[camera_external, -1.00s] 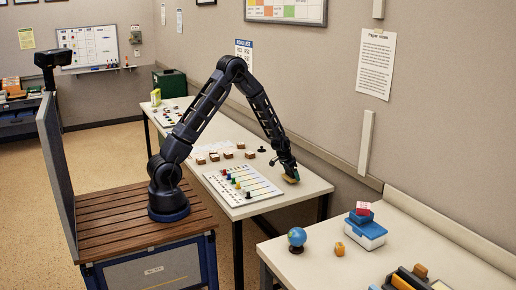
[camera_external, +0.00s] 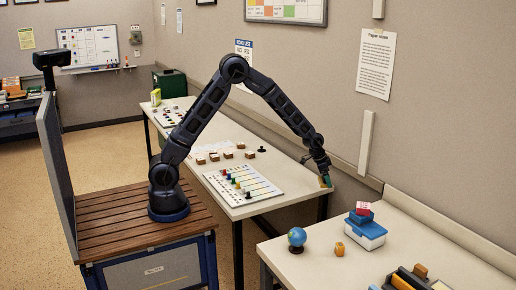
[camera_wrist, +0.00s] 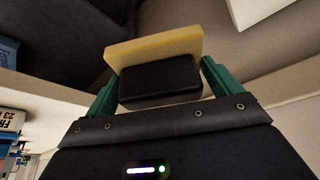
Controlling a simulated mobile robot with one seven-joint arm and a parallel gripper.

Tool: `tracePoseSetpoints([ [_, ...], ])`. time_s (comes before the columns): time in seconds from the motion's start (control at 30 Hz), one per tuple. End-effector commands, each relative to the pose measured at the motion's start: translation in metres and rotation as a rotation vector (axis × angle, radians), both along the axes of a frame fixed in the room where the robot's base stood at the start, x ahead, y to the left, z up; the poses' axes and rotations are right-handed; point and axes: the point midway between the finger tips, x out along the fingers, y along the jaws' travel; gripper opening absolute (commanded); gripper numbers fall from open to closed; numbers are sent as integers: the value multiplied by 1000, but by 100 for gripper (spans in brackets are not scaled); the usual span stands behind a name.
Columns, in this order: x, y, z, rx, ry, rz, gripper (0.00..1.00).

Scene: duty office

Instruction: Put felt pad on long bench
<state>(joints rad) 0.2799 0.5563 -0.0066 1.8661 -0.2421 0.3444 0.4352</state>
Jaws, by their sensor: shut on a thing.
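The felt pad (camera_wrist: 155,50), a yellowish slab with a black block (camera_wrist: 160,82) against it, is between the green fingers of my gripper (camera_wrist: 160,85) in the wrist view. My gripper (camera_external: 325,180) is shut on it. In the external view the pad is small and mostly hidden by the fingers, held at the right end of the long white table with boards (camera_external: 290,197). A second pale bench (camera_external: 310,270) stands at the lower right. I cannot tell which of the two is the long bench.
On the white table are a game board with coloured pieces (camera_external: 242,185), several small brown blocks (camera_external: 228,155) and a black piece (camera_external: 262,150). The lower-right bench holds a globe (camera_external: 297,236), an orange object (camera_external: 340,249), and a blue-and-white box (camera_external: 366,232). A gap separates the two surfaces.

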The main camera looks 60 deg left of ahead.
Motion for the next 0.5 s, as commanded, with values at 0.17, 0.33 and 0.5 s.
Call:
tracePoseSetpoints([
  [0.17, -6, -76, 33, -2, -2, -148, 67],
  [0.33, -20, -143, 64, -1, -3, -283, 67],
  [0.5, -41, -207, 95, -2, -2, -414, 67],
])
